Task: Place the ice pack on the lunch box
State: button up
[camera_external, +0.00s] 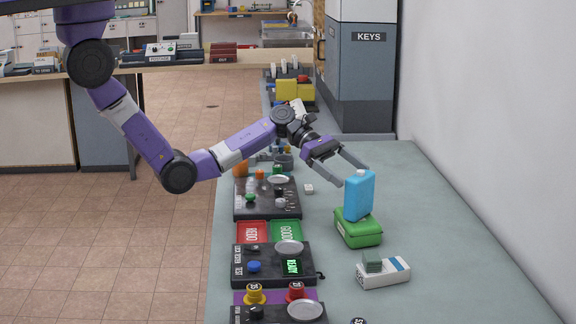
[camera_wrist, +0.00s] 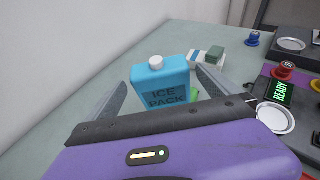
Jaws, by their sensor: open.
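The blue ice pack (camera_external: 359,193) stands upright on top of the green lunch box (camera_external: 358,232) in the external view. In the wrist view the ice pack (camera_wrist: 161,84) shows its white cap and its lettering, between my gripper's fingers. The lunch box (camera_wrist: 195,94) is mostly hidden behind it there, with only a sliver of green showing. My gripper (camera_external: 354,174) is open, with its fingertips at the upper part of the ice pack. I cannot tell whether either finger touches it.
A white box with a green block (camera_external: 384,272) lies in front of the lunch box. Dark panels with buttons and dishes (camera_external: 272,264) line the left side of the table, with red and green trays (camera_external: 269,232) between them. The table's right side is clear up to the wall.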

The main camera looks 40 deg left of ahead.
jog(key=v, duration=0.7)
jog(key=shift+a, duration=0.3)
jog(key=shift+r, duration=0.1)
